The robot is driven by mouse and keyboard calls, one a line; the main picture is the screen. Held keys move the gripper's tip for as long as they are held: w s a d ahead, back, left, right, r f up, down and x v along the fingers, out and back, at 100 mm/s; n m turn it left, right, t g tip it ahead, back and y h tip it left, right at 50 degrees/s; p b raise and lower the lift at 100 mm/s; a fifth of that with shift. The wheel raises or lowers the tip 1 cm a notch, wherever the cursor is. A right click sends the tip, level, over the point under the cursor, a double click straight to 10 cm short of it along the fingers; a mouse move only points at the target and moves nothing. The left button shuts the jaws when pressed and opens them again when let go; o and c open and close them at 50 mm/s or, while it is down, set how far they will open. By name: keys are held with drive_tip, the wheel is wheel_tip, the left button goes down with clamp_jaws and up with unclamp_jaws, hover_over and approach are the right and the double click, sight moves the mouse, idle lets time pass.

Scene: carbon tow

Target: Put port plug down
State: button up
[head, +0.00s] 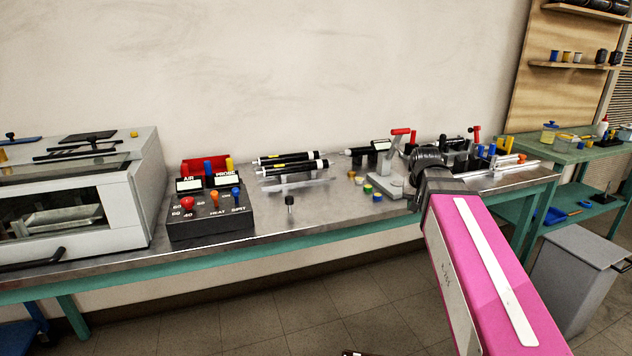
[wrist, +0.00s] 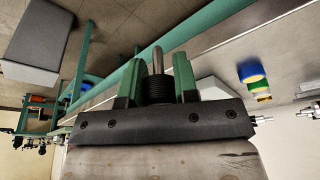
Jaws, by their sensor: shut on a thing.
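The port plug (wrist: 158,88), a black ribbed body with a bare metal pin, is between the two green fingers of my gripper (wrist: 158,68) in the wrist view. The gripper is shut on it, and the pin points away from the palm. The plug is close to the bench edge in that view; whether it touches the bench cannot be told. In the head view my pink arm and black wrist reach over the right part of the steel bench (head: 330,212) and hide the fingers and plug.
A grey lever clamp (head: 391,184) with a red handle stands just left of my wrist. Small coloured rings (head: 368,189) lie beside it. A control box (head: 210,212), a small dark upright piece (head: 290,201) and black cylinders (head: 290,170) are further left. A grey bin (head: 577,275) stands right.

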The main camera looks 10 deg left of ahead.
drive_tip(key=a, duration=0.2)
drive_tip(key=w+a+r, duration=0.1)
drive_tip(key=a, duration=0.1)
drive_tip(key=w+a, duration=0.1)
drive_tip(key=a, duration=0.1)
drive_tip(key=shift+a+r, duration=0.15)
drive_tip(key=shift+r, duration=0.2)
drive_tip(key=shift+m, duration=0.4)
drive_tip(key=a+r, duration=0.1)
drive_tip(key=a, duration=0.3)
drive_tip(key=a+r, duration=0.1)
drive_tip(key=a, duration=0.3)
drive_tip(key=a+r, duration=0.1)
drive_tip(key=a, duration=0.3)
drive_tip(key=shift+a+r, duration=0.1)
drive_tip(key=shift+a, duration=0.3)
drive_tip(key=s+a+r+m, duration=0.1)
drive_tip(key=s+a+r, duration=0.2)
drive_tip(key=a, duration=0.7)
drive_tip(key=s+a+r, duration=0.3)
drive_tip(key=a, duration=0.8)
hover_over(327, 204)
drive_tip(key=s, duration=0.1)
drive_tip(key=shift+h, duration=0.4)
drive_tip(key=f, duration=0.7)
drive_tip(key=shift+a, duration=0.2)
drive_tip(key=shift+f, duration=2.05)
drive_tip(key=o, duration=0.9)
drive_tip(key=shift+f, duration=0.1)
